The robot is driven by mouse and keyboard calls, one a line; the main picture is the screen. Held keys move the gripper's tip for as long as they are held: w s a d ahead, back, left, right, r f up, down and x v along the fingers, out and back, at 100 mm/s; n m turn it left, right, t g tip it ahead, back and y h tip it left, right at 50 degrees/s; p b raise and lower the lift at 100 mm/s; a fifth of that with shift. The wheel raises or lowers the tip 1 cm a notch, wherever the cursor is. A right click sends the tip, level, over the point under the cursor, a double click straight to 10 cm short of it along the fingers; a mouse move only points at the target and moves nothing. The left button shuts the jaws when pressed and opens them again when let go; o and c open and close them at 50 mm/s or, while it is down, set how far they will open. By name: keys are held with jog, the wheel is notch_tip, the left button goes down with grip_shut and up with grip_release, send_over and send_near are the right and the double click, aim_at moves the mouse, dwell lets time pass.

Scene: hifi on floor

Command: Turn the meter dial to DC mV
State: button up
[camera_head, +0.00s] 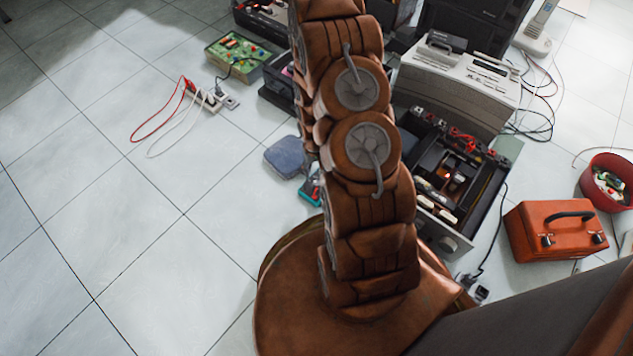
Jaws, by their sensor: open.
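My brown arm rises through the middle of the picture and leaves it at the top edge. My gripper is out of view. I cannot clearly make out the meter or its dial. A small teal and dark object (316,190) lies on the floor right beside my arm, partly hidden by it; I cannot tell whether it is the meter.
A blue-grey flat case (285,157) lies left of my arm. A green circuit board box (238,57) and a power strip (207,100) with cables lie farther back. A red toolbox (556,231) and red bowl (610,182) stand at right. The left floor is mostly clear.

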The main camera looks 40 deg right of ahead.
aim_at(317, 183)
jog(key=shift+d+f, duration=0.15)
jog(key=shift+f, duration=0.75)
notch_tip(317, 183, down, 7)
jog(key=b, duration=0.3)
jog(key=shift+f, duration=0.2)
grip_shut()
